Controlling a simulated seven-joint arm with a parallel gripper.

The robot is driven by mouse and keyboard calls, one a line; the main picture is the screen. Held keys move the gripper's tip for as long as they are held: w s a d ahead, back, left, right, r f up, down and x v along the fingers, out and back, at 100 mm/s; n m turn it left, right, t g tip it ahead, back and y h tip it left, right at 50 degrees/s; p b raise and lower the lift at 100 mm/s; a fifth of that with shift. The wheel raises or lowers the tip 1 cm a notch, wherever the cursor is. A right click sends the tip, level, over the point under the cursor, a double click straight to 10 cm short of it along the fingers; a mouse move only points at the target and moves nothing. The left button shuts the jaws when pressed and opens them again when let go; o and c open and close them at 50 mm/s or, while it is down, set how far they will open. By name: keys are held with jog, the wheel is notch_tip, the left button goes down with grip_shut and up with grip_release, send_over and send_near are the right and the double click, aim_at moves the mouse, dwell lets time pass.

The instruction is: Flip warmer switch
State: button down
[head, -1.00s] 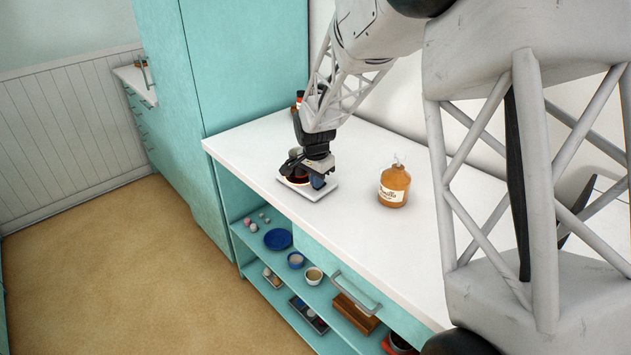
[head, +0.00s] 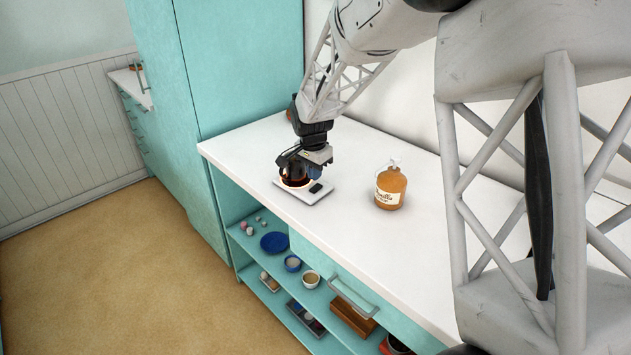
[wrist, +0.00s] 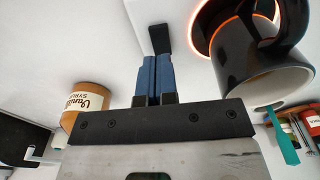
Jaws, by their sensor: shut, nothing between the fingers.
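The mug warmer (head: 309,196) is a flat white plate on the counter. Its heating ring glows orange around the base of a dark mug (head: 289,171). The mug (wrist: 262,75) and the glowing ring (wrist: 225,38) also show in the wrist view. The black switch (head: 316,187) sits on the warmer, right of the mug; it shows in the wrist view (wrist: 160,38) just beyond my fingertips. My gripper (wrist: 152,60) has its blue fingers shut together with nothing between them. In the head view my gripper (head: 315,171) is above the switch, beside the mug, apparently clear of the switch.
A brown vanilla syrup bottle (head: 390,187) stands on the white counter (head: 345,230) to the right. A tall teal cabinet (head: 250,70) is at the left end. Shelves below hold bowls, a blue plate (head: 275,242) and small items. The counter's front is clear.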

aim_at(314, 191)
notch_tip(314, 191, up, 10)
jog(key=shift+s+a+r, duration=0.2)
jog(key=shift+a, duration=0.15)
dwell(0.4)
jog(key=s+d+r+n, duration=0.1)
jog(key=s+d+r, duration=0.25)
jog(key=s, duration=0.25)
jog(key=s+d+r+n, duration=0.1)
jog(key=s+d+r, duration=0.1)
jog(key=s+d, duration=0.3)
jog(key=s+d+f+n+t, duration=0.1)
jog(key=s+d+n, duration=0.2)
jog(key=s, duration=1.3)
jog(key=s+d+n+t, duration=0.1)
jog(key=s+d+n, duration=0.2)
jog(key=s+d, duration=0.6)
jog(key=s, duration=0.7)
jog(key=shift+s+f, duration=0.2)
jog(key=shift+f, duration=0.15)
jog(key=shift+d, duration=0.1)
